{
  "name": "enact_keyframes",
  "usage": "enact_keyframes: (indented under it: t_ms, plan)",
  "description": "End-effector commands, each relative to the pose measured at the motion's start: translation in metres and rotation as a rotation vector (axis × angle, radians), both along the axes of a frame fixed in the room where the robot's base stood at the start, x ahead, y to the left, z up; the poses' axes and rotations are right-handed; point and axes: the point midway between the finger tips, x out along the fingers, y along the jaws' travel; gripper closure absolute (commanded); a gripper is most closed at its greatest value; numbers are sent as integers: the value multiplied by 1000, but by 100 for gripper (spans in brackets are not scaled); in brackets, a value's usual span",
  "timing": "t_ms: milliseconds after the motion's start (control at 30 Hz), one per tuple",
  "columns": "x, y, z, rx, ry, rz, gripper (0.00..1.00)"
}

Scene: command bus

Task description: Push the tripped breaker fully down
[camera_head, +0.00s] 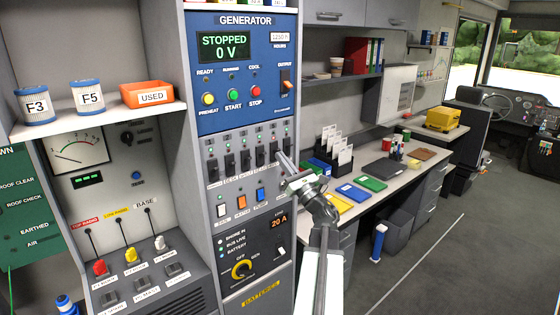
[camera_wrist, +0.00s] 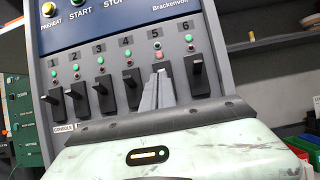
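A row of numbered breakers with black levers is on the generator panel. Breaker 5 in the wrist view has a red lamp (camera_wrist: 159,57) lit under its number, while its neighbours show green lamps. My gripper (camera_wrist: 158,78) stands in front of breaker 5 and hides most of its lever, so I cannot tell the lever's position or whether I touch it. The two grey fingers lie together, shut, with nothing seen between them. In the head view my gripper (camera_head: 281,156) points at the right end of the breaker row. Breaker 4 (camera_wrist: 132,88) and breaker 6 (camera_wrist: 199,78) flank the fingers.
The generator display (camera_head: 223,46) reads STOPPED, 0 V. Below the breakers are coloured rocker switches (camera_head: 241,202) and a rotary selector (camera_head: 242,268). A shelf with an orange USED bin (camera_head: 147,94) juts out at left. A desk (camera_head: 350,212) stands at right, with open floor beyond.

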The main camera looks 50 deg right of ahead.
Motion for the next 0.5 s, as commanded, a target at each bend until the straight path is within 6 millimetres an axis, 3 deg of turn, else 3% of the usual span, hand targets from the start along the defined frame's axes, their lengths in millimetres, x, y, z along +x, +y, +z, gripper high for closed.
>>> enact_keyframes:
  t_ms: [233,400,500]
  plan:
    - [-2,-1,-12,0,2,-3,100]
    - [-8,7,-49,-1,0,4,100]
    - [-34,12,-52,-1,0,-3,100]
